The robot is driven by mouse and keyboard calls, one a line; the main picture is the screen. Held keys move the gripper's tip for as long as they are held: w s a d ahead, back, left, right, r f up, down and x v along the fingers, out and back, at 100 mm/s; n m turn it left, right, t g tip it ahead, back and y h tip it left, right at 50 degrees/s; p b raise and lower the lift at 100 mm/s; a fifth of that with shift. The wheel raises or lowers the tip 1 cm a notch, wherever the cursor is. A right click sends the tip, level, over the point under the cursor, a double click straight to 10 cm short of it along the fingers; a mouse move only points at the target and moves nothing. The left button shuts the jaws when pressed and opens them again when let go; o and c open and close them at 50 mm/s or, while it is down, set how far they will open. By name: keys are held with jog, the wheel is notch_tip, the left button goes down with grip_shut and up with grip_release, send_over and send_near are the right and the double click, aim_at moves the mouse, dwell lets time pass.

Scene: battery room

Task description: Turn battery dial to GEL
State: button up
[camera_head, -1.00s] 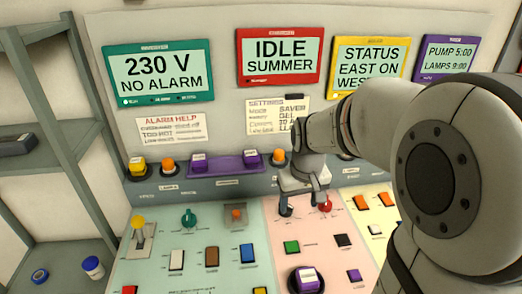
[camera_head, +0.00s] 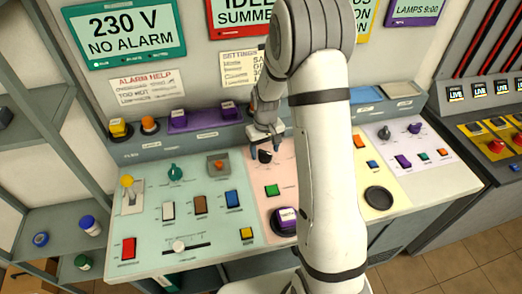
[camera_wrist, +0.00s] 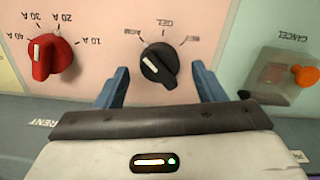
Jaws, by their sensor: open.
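The battery dial is a black round knob (camera_wrist: 160,64) with a white mark, on the pink panel in the wrist view. Its labels read upside down: GEL (camera_wrist: 166,23) is at the top middle, with one label to each side. My gripper (camera_wrist: 160,70) is open, with one blue-grey finger on each side of the knob and gaps between. In the head view my gripper (camera_head: 267,152) is over the black dial (camera_head: 265,157), which it partly hides.
A red current dial (camera_wrist: 53,56) is left of the black one in the wrist view.

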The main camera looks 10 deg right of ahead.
jog(key=shift+f, duration=0.75)
jog(key=shift+c, duration=0.5)
